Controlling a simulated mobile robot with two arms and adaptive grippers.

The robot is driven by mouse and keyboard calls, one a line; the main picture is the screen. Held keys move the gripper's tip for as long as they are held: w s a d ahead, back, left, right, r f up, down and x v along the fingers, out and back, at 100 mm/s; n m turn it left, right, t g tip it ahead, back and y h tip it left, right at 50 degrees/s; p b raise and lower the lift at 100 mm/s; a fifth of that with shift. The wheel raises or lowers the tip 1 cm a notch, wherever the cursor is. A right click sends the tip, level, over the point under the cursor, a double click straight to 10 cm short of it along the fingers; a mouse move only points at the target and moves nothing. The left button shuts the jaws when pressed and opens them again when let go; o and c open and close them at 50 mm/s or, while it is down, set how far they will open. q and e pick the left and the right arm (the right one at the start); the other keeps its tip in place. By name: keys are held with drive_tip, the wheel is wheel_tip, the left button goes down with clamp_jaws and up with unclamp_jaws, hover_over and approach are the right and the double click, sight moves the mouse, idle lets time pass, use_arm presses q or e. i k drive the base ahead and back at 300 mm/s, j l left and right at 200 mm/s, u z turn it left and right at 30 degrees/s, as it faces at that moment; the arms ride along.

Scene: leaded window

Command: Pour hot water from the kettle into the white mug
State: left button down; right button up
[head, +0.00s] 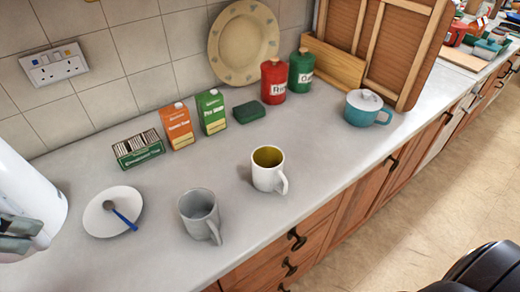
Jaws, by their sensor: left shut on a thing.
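The white mug (264,178) stands upright on the grey counter, with a yellowish inside and its handle toward the lower right. At the left edge is a large smooth white body, the kettle (30,190), cut off by the frame; its spout and handle are not visible. My left gripper (18,236) is at the lower left edge, its grey fingers against the kettle, shut on it. The kettle is well left of the white mug, apart from it. My right gripper is not in view.
A grey mug (198,214) and a white saucer (95,220) with a blue-handled spoon (123,217) lie between kettle and white mug. Tea boxes (176,128), red (273,84) and green canisters (301,74) stand behind. A teal pot (362,110) is right. Counter right of the mug is clear.

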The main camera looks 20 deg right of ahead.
sight(268, 161)
drive_tip(key=k, duration=1)
